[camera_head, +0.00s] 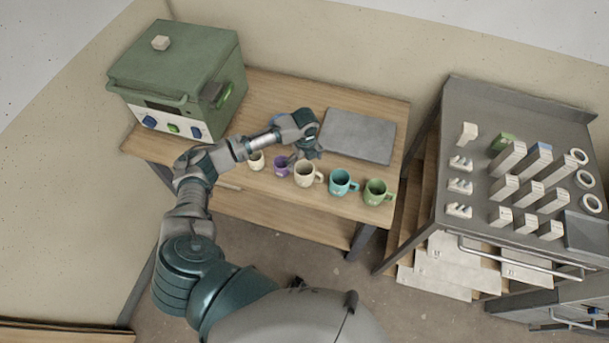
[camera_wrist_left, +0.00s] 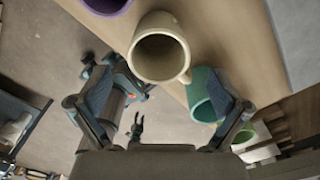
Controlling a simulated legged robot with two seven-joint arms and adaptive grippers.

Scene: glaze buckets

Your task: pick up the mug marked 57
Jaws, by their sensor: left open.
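Several mugs stand in a row on the wooden table: a small cream mug (camera_head: 257,161), a purple mug (camera_head: 281,166), a larger cream mug (camera_head: 306,175), a teal mug (camera_head: 341,183) and a green mug (camera_head: 376,192). I cannot read the number 57 on any of them. My left gripper (camera_head: 302,153) is open and empty, close to the larger cream mug at its back side. In the left wrist view this cream mug (camera_wrist_left: 160,55) appears ahead of the spread fingers (camera_wrist_left: 158,85), its handle to the right. The teal mug (camera_wrist_left: 201,95) is partly behind the right finger.
A grey slab (camera_head: 358,136) lies behind the mugs on the table (camera_head: 270,93). A green kiln-like box (camera_head: 178,75) stands at the left end. A metal cart (camera_head: 470,210) with blocks and rings stands to the right.

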